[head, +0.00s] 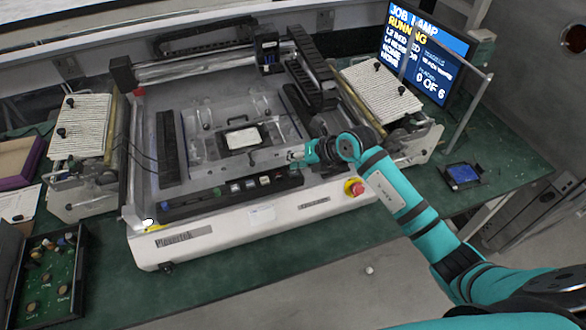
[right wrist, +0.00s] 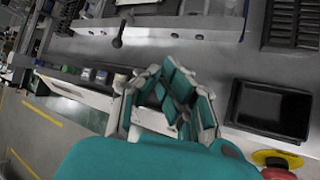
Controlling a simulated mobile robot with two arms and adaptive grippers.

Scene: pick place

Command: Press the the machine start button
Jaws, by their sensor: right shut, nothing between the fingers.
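The machine (head: 190,238) is a white-fronted unit on the green bench. Its dark front strip carries a row of small square buttons (head: 250,185), with pale and greenish caps; I cannot tell which one is start. The buttons also show in the right wrist view (right wrist: 101,76), left of my fingers. My right gripper (head: 298,156) is shut and empty, over the machine just behind the right part of the button strip. In its wrist view (right wrist: 178,88) the fingers are together. My left gripper is not in view.
A monitor (head: 425,50) at the back right reads RUNNING and 0 OF 6. Ribbed feeder units (head: 82,128) flank the machine. A dark tray of parts (head: 48,275) lies front left. A small blue-topped tray (head: 462,174) lies right. The gantry (head: 312,65) stands behind my gripper.

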